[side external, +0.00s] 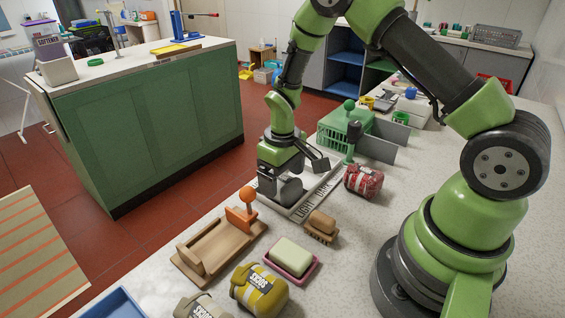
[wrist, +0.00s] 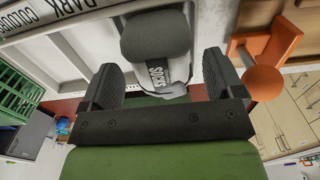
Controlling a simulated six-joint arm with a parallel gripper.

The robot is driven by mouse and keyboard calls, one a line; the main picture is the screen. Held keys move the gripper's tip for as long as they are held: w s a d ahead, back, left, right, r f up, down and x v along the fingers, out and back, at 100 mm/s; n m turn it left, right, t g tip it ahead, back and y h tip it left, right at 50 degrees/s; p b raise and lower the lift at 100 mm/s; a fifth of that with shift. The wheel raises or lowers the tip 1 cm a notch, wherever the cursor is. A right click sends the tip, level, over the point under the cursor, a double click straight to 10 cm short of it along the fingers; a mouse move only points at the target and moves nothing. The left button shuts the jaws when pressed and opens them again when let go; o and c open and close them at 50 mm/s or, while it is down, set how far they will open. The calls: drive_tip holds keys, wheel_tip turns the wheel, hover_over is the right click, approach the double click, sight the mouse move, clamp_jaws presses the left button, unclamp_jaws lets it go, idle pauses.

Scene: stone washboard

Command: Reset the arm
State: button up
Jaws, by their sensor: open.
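My gripper (side external: 280,186) hangs low over a pale tray (side external: 318,193) with dark lettering on its rim, left of the arm's base on the speckled counter. In the wrist view my gripper (wrist: 160,75) is open, its two dark fingers apart. A dark grey bundle with a white "SOCKS" band (wrist: 157,38) shows between and beyond the fingers, in or over the tray (wrist: 60,50). It appears free of the fingers, though contact cannot be told for certain. In the side view the gripper mostly hides this bundle.
A wooden board with an orange knob (side external: 248,195) stands close to the gripper. A brush (side external: 321,226), soap in a pink dish (side external: 291,258), a yellow sock bundle (side external: 260,289) and a red bundle (side external: 363,181) lie nearby. A green basket (side external: 340,128) stands behind.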

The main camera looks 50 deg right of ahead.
drive_tip(key=s+a+r+m+t, duration=0.1)
drive_tip(key=s+r, duration=0.1)
drive_tip(key=r, duration=0.8)
drive_tip(key=s+a+r+t, duration=0.1)
drive_tip(key=s+r+t, duration=0.1)
drive_tip(key=r, duration=0.7)
drive_tip(key=s+a+r+m+t+y, duration=0.2)
drive_tip(key=s+r, duration=0.6)
drive_tip(key=s, duration=0.5)
drive_tip(key=shift+s+a+m+t, duration=0.4)
drive_tip(key=shift+a+m+t, duration=0.1)
drive_tip(key=shift+a+t, duration=0.6)
